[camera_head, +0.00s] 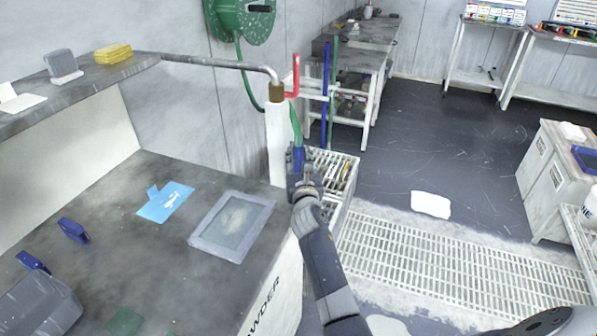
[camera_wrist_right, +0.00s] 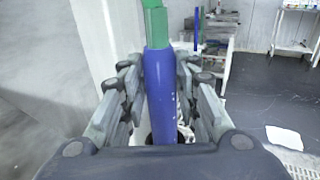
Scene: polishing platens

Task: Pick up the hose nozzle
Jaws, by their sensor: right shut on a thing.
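The hose nozzle is blue with a green hose end at its top. In the right wrist view the nozzle (camera_wrist_right: 160,95) stands upright between the fingers of my right gripper (camera_wrist_right: 158,105), which is shut on it. In the head view my right gripper (camera_head: 303,185) is beside the white post at the counter's right edge. The blue nozzle (camera_head: 298,158) shows just above its fingers there. The green hose (camera_head: 295,122) runs up from the nozzle along the post. The nozzle's lower end is hidden by the gripper. My left gripper is not in view.
A green hose reel (camera_head: 240,18) hangs on the wall. The white post (camera_head: 279,140) with a pipe stands close left of the gripper. A rack (camera_head: 347,160) of plates is just behind. The counter (camera_head: 160,255) holds a blue card and a grey tray. Open floor lies right.

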